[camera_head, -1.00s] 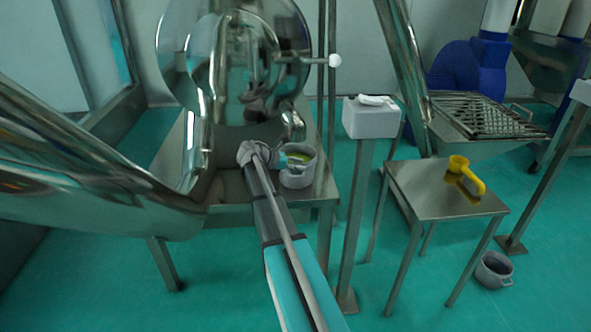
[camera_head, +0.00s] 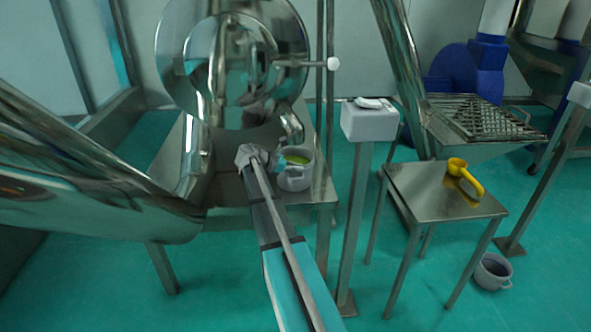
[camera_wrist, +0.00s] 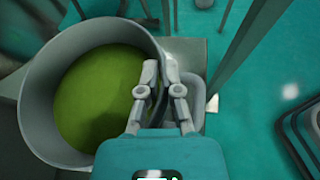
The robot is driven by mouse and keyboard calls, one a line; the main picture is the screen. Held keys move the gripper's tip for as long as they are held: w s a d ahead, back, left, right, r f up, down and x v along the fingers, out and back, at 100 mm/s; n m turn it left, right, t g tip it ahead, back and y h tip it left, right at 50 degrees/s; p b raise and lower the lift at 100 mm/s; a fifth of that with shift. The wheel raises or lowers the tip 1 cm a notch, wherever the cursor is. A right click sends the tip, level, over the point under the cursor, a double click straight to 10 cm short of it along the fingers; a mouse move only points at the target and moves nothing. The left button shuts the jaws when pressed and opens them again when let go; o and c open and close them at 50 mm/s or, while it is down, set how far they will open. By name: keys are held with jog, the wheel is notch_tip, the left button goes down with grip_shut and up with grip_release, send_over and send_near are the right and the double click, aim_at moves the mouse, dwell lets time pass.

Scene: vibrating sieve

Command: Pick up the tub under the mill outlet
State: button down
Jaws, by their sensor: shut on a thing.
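The tub is a round grey pot (camera_head: 296,180) with green-yellow material inside. In the head view it is on the metal stand in front of the mill (camera_head: 232,60). In the wrist view the tub (camera_wrist: 36,92) fills the left side, and its green contents (camera_wrist: 105,95) show from above. My gripper (camera_wrist: 164,78) is at the tub's right side, shut on its edge or handle, with a finger on each side. In the head view my gripper (camera_head: 279,163) is at the tub's left. I cannot tell whether the tub's base touches the stand.
A grey box on a post (camera_head: 370,122) stands right of the stand. A small metal table (camera_head: 430,195) holds a yellow scoop (camera_head: 466,180). A second grey pot (camera_head: 493,271) is on the floor. A large metal pipe (camera_head: 90,185) crosses the left side.

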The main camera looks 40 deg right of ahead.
jog(key=shift+r, duration=0.1)
jog(key=shift+a+r+p, duration=0.15)
jog(key=shift+r+p, duration=0.2)
jog(key=shift+p, duration=0.1)
notch_tip(320, 180, up, 6)
jog(key=p, duration=0.6)
jog(key=shift+r, duration=0.1)
jog(key=s+a, duration=0.2)
jog(key=a, duration=0.7)
jog(key=s+a, duration=0.2)
jog(key=a, duration=0.8)
jog(key=shift+s, duration=0.3)
